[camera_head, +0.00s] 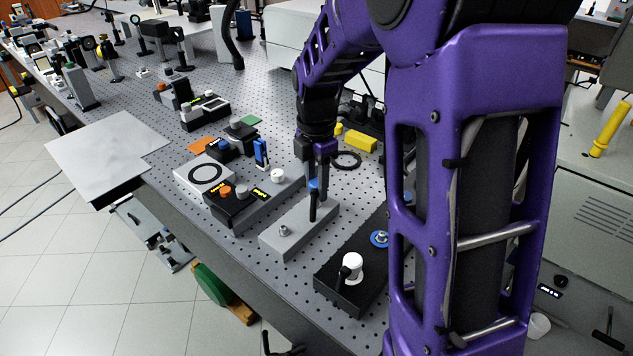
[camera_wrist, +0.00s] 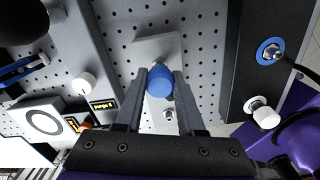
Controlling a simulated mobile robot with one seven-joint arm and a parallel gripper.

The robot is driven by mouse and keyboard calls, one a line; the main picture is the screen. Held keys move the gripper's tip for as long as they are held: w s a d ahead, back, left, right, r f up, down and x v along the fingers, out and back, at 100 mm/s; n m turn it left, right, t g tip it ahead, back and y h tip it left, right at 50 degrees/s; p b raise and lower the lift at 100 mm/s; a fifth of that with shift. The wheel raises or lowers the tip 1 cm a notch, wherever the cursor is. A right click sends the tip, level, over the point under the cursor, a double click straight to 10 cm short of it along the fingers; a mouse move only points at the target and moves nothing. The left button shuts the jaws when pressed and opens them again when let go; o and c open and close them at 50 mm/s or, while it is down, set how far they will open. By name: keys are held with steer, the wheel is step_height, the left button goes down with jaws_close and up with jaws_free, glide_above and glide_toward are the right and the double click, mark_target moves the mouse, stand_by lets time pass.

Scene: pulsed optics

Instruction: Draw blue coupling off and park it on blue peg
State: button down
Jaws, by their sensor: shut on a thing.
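My gripper (camera_head: 316,188) is shut on the blue coupling (camera_wrist: 160,82), which sits between the fingertips in the wrist view. In the head view, only a little of its blue shows behind a dark finger. The coupling is over the far part of a light grey block (camera_head: 273,243). Whether it touches the block or sits on a peg there is hidden. A bare silver peg (camera_head: 284,230) stands at the block's near end. On the black block (camera_head: 335,278) to the right, a bare metal fitting with a blue ring (camera_wrist: 269,52) shows.
A white coupling (camera_head: 352,263) with a black lead stands on the black block's near end. Left of the grey block is a grey unit with a white knob (camera_head: 278,175). A yellow block (camera_head: 361,141) and a black ring (camera_head: 346,160) lie behind my gripper.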

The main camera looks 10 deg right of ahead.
steer(key=shift+f+b, duration=0.35)
steer(key=shift+f, duration=0.3)
steer(key=shift+f, duration=0.2)
steer(key=shift+c, duration=2.2)
jaws_free()
steer(key=shift+r, duration=0.1)
step_height(320, 180, up, 21)
steer(key=p, duration=0.5)
